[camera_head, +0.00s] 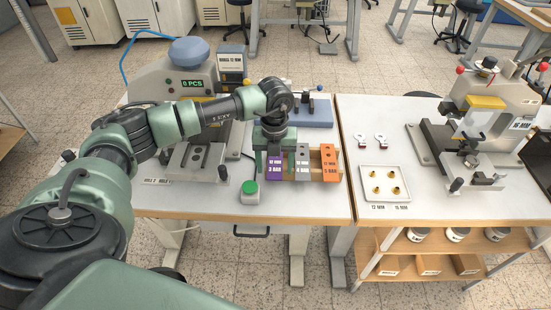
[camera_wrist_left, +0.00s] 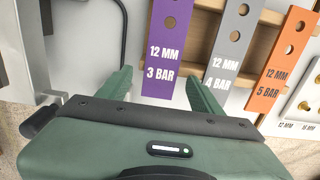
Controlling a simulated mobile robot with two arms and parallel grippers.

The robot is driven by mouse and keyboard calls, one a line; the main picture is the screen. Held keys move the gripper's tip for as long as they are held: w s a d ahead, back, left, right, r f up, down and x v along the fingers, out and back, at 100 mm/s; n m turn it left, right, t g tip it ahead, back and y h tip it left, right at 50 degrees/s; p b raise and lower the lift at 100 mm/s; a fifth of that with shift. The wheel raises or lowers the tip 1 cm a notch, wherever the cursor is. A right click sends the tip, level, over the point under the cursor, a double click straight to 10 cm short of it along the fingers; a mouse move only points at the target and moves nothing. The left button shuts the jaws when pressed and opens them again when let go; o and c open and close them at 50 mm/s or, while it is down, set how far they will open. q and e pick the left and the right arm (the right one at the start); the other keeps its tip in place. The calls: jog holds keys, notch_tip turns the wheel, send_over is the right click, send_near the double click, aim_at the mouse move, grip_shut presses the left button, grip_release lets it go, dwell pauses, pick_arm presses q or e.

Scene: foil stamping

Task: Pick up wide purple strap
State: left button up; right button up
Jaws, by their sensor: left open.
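The purple strap (camera_head: 275,168) lies at the left end of a wooden rack on the left table. In the left wrist view the purple strap (camera_wrist_left: 166,52) has holes and reads "12 MM 3 BAR". My left gripper (camera_head: 274,158) is over it. In the wrist view my left gripper (camera_wrist_left: 160,80) is open, with one finger on each side of the strap's near end; whether they touch it I cannot tell. My right gripper is not in view.
A grey strap (camera_head: 302,163) and an orange strap (camera_head: 329,163) lie to the right in the wooden rack (camera_wrist_left: 271,18). A green button box (camera_head: 250,192) stands at the front left. A stamping press (camera_head: 180,85) stands behind my arm. A white tray (camera_head: 385,202) sits on the right table.

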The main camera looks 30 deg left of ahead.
pick_arm(q)
jog(key=shift+f, duration=0.1)
jog(key=c, duration=1.4)
jog(key=shift+r, duration=0.2)
notch_tip(320, 180, up, 20)
jog(key=b, duration=0.2)
jog(key=shift+b, duration=0.4)
jog(key=shift+r+p, duration=1.45)
jog(key=shift+p, duration=0.1)
